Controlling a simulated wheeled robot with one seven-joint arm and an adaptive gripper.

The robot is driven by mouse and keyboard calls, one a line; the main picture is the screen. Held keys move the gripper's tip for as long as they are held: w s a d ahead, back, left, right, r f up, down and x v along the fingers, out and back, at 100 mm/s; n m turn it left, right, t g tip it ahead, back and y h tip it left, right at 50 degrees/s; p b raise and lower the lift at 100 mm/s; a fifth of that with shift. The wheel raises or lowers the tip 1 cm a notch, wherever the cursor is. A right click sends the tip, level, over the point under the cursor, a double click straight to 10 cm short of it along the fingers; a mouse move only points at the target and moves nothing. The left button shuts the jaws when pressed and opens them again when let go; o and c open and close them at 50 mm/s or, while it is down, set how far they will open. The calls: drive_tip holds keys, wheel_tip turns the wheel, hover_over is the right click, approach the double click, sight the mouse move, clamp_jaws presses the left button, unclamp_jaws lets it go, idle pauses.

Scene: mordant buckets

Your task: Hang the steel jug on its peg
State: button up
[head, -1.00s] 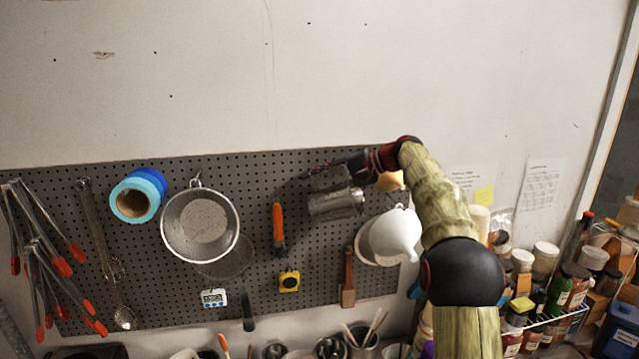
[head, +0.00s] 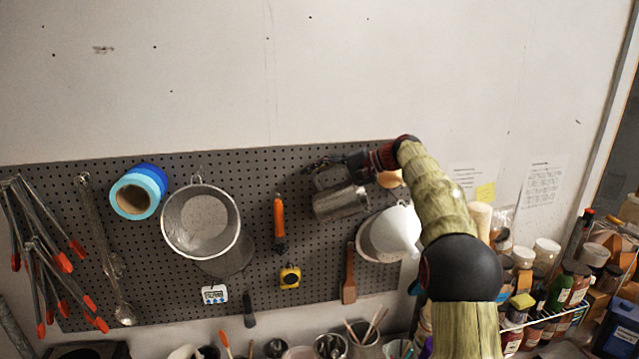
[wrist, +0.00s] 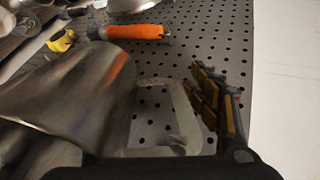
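The steel jug (head: 341,202) lies on its side against the pegboard, high on the right half, tilted with its right end raised. Its brushed body (wrist: 70,95) fills the left of the wrist view, and its flat looped handle (wrist: 180,120) shows beside it. My gripper (head: 328,172) is just above the jug in the head view. In the wrist view its yellow-padded fingers (wrist: 217,100) stand right beside the handle's outer side. I cannot tell whether they touch or grip it. The jug's peg cannot be made out.
An orange-handled tool (head: 279,222) hangs left of the jug. A white funnel (head: 398,232) hangs to the right, close to my arm. A wooden-handled tool (head: 349,275) and yellow tape measure (head: 290,277) are below. The wall above the pegboard (head: 110,225) is bare.

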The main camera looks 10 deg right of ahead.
drive_tip(key=shift+w+d+f, duration=0.15)
drive_tip(key=shift+f, duration=0.15)
